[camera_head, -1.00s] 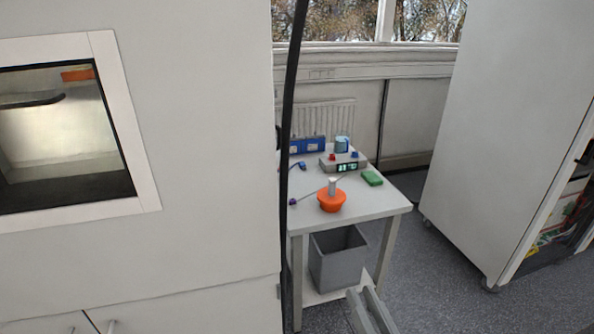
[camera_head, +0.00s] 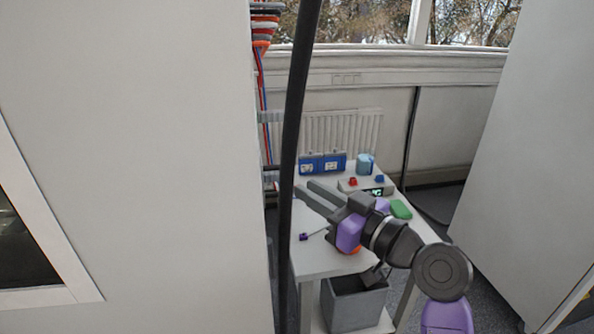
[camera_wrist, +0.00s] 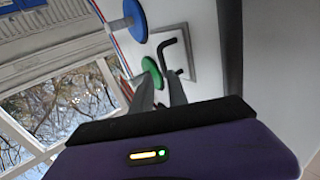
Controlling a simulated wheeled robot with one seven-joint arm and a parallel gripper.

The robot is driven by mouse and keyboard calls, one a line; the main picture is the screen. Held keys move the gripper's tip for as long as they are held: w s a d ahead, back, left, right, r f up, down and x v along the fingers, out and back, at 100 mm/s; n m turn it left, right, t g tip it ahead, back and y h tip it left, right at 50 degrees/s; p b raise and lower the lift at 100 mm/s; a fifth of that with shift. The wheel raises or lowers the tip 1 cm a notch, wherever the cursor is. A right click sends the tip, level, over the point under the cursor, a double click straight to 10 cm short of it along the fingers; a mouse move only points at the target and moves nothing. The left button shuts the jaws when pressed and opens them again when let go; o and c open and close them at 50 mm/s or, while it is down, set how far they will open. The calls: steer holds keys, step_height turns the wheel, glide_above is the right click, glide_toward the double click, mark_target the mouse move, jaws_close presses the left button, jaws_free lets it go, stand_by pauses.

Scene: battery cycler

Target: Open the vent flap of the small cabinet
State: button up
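A white cabinet (camera_head: 180,150) fills the left of the head view. Its right side face is hidden there. In the wrist view a pale square flap or panel (camera_wrist: 187,42) with a bent black handle (camera_wrist: 165,46) is on a white upright face (camera_wrist: 205,55). I cannot tell for sure that this is the vent flap; it looks closed. My gripper (camera_head: 309,194) points left over the table towards the cabinet's hidden side. The fingertips appear short of the panel.
A green disc (camera_wrist: 152,72) and a blue disc (camera_wrist: 135,20) stand out beside the panel, close to my fingers. A grey bin (camera_head: 355,305) stands below.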

mark_target(285, 182)
steer(key=shift+n, duration=0.4)
steer(key=p+x, duration=0.1)
steer(key=x, duration=0.2)
steer(key=p+x, duration=0.1)
steer(key=x, duration=0.2)
steer(key=shift+s+a+f, duration=0.15)
steer(key=shift+a+f, duration=0.05)
steer(key=shift+a, duration=0.15)
steer(key=shift+w+a+f, duration=0.15)
steer(key=shift+w+a, duration=0.3)
steer(key=shift+a, duration=0.1)
jaws_close()
stand_by(0.4)
